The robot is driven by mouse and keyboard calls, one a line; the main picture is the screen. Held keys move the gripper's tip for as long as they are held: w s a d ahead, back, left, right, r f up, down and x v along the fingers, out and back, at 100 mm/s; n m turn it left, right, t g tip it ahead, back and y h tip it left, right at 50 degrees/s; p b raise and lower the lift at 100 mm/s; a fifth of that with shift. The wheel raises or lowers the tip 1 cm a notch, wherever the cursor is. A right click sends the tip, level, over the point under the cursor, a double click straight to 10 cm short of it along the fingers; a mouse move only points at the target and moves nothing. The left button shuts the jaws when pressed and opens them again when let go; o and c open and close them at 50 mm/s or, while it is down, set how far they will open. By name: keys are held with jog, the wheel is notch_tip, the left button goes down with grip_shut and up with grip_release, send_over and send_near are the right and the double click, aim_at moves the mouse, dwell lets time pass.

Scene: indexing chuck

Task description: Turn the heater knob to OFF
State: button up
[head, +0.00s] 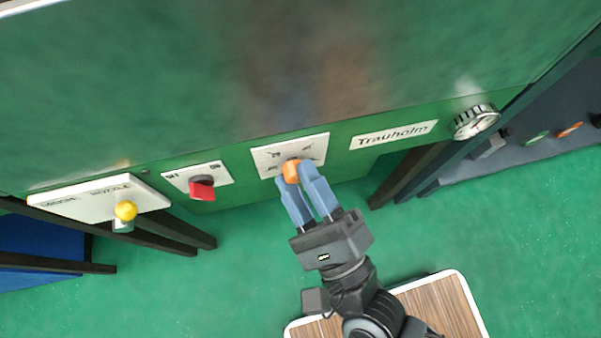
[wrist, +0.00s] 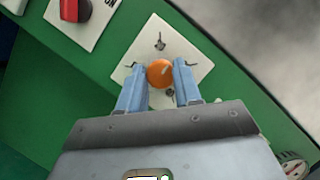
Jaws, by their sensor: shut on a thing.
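An orange knob (head: 291,171) sits on a white plate (head: 262,156) with several dark marks, on the green machine front. My gripper (head: 297,172) has its blue fingers on either side of the knob and is shut on it. In the wrist view the knob (wrist: 160,73) is round, with a pale pointer line near its right side, between the two fingertips (wrist: 160,76). The plate (wrist: 190,52) looks tilted there. I cannot read its marks, so I cannot tell which setting the knob is at or which knob is named heater.
A red switch (head: 202,189) on a white plate is left of the orange knob. A yellow-balled lever (head: 125,211) is farther left. A "Trauholm" label (head: 394,135) and a round dial (head: 475,121) are to the right. Dark legs stand below the panel.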

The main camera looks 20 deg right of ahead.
jog(key=shift+a+r+n+g+h+p, duration=0.15)
jog(key=shift+n+g+h+p, duration=0.75)
jog(key=shift+n+p, duration=2.95)
jog(key=shift+d+r+n+g+h+p, duration=0.1)
jog(key=shift+r+n+g+h+p, duration=0.2)
jog(key=shift+n+g+p, duration=2.3)
jog(key=shift+a+r+n+t+h+p, duration=0.1)
jog(key=shift+n+h+p, duration=0.6)
jog(key=shift+n+p, duration=4.35)
jog(key=shift+m+p, duration=0.8)
jog(key=shift+p, duration=0.1)
jog(key=o, duration=1)
jog(key=shift+o, duration=0.2)
